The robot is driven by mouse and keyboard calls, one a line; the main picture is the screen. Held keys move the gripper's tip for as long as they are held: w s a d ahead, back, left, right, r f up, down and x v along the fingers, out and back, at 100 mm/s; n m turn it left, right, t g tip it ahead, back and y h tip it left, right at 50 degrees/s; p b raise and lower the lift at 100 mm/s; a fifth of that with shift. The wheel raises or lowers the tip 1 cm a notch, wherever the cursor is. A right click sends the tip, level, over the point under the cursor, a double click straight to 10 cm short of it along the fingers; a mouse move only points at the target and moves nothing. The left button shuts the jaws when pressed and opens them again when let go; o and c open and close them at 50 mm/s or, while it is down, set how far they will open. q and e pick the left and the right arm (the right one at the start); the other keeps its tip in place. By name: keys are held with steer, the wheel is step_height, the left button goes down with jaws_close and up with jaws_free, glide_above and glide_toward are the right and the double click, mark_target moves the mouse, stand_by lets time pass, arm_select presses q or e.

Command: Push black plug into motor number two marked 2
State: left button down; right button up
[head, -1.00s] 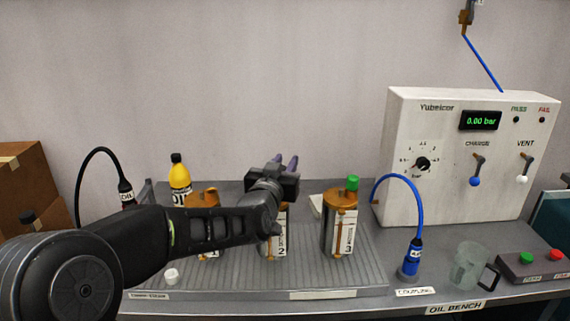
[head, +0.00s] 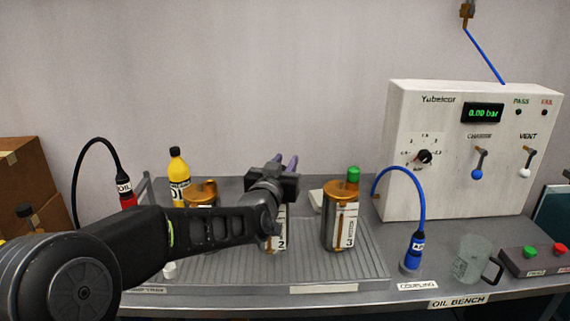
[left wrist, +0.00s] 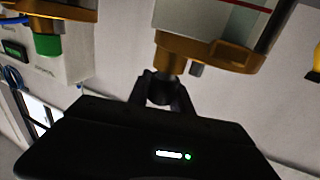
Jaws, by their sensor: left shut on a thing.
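Motor 2 (head: 279,238) stands on the ribbed tray (head: 330,268), its label partly visible; my left gripper (head: 272,190) covers its top. In the left wrist view, which is upside down, motor 2 (left wrist: 215,45) shows a copper neck. My left gripper (left wrist: 161,88) is shut on the black plug (left wrist: 162,93), a small dark piece at the end of that neck. They appear to touch, but I cannot tell how deep the plug sits. My right gripper is not in view.
Motor 3 (head: 341,222) with a green cap (head: 353,174) stands to the right. Another motor (head: 202,195) is behind my left arm, near a yellow bottle (head: 179,178). A blue hose (head: 421,205), a jug (head: 471,262) and a white test panel (head: 455,190) are further right.

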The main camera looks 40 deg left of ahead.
arm_select(q)
steer(key=shift+f+b, duration=0.35)
steer(key=shift+f, duration=0.15)
steer(key=c, duration=1.1)
jaws_free()
steer(key=shift+r, duration=0.1)
steer(key=v, duration=0.8)
steer(key=shift+b, duration=0.3)
steer(key=shift+w, duration=0.1)
